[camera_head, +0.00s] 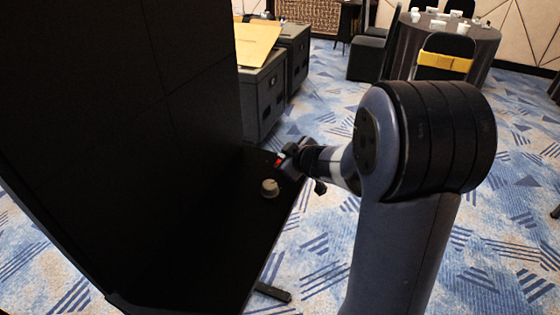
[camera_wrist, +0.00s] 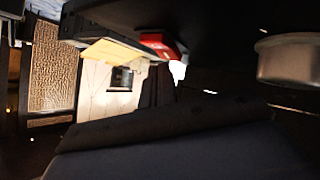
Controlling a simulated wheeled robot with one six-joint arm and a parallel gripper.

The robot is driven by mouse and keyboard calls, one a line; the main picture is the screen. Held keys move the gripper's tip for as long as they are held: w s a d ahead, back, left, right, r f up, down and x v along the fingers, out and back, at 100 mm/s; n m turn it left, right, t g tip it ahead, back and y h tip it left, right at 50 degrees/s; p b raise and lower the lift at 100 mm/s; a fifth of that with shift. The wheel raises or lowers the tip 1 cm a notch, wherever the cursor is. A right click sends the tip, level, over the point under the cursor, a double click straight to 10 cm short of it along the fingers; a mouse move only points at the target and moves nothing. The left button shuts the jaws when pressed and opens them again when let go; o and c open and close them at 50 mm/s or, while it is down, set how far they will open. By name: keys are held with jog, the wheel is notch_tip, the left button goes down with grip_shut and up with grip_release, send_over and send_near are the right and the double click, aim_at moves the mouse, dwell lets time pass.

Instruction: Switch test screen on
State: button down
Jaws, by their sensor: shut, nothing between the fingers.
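The video wall screen (camera_head: 80,90) fills the left of the head view and is dark. A black ledge (camera_head: 225,215) runs along its foot. A round grey knob (camera_head: 270,188) stands on the ledge; it also shows as a metal cylinder in the wrist view (camera_wrist: 290,62). A small red part (camera_head: 279,162) shows just beside my gripper, and a red block (camera_wrist: 163,45) shows in the wrist view; I cannot tell whether it is a switch. My gripper (camera_head: 287,160) is shut and empty, over the ledge's far end, beyond the knob and apart from it.
Dark cases (camera_head: 262,98) stand behind the ledge with a tan board (camera_head: 256,42) on top. A round table (camera_head: 465,42) with cups and chairs stands at the back right. Blue patterned carpet (camera_head: 320,245) is free right of the ledge.

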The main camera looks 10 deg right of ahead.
jog(key=shift+a+f+b, duration=0.1)
jog(key=shift+f+b, duration=0.2)
jog(key=shift+f, duration=0.1)
dwell(0.4)
dwell(0.4)
jog(key=shift+s+d+r+p, duration=0.1)
jog(key=shift+d+r+p, duration=0.1)
jog(key=shift+r+p, duration=0.75)
jog(key=shift+f, duration=0.1)
jog(key=r+p, duration=0.1)
jog(key=p, duration=0.1)
jog(key=r+p, duration=0.1)
jog(key=r, duration=0.1)
jog(key=d+r+p, duration=0.1)
jog(key=p, duration=0.1)
jog(key=shift+s+d+r+p, duration=0.1)
jog(key=shift+s+r+p, duration=0.25)
jog(key=shift+r, duration=0.1)
